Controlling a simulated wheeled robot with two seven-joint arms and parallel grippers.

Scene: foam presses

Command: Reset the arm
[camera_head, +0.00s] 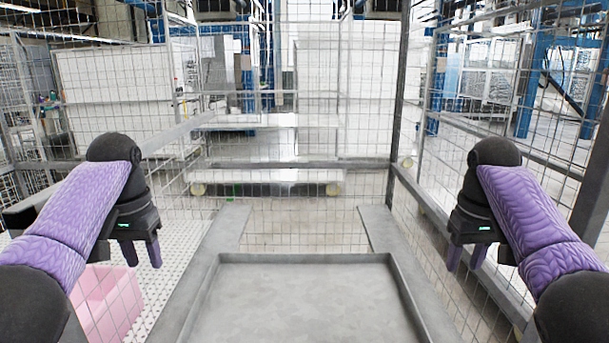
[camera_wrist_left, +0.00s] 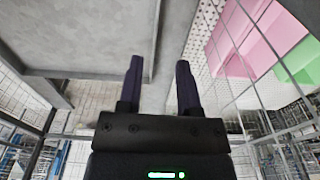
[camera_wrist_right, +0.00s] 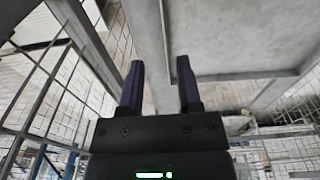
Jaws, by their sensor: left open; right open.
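My left gripper (camera_head: 142,252) hangs at the left of the head view, with two dark fingers pointing down. It is open and empty, and its parted fingers also show in the left wrist view (camera_wrist_left: 159,75). My right gripper (camera_head: 467,257) hangs at the right of the head view at about the same height. It is open and empty, and its parted fingers show in the right wrist view (camera_wrist_right: 160,80). Both arms have purple sleeves and stand on either side of the grey tray.
An empty grey metal tray table (camera_head: 310,300) with a raised rim lies between the arms. A pink bin (camera_head: 105,305) stands on a white perforated surface at lower left; a green item (camera_wrist_left: 300,62) shows by it. Wire mesh walls with metal posts (camera_head: 400,110) enclose the front and right.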

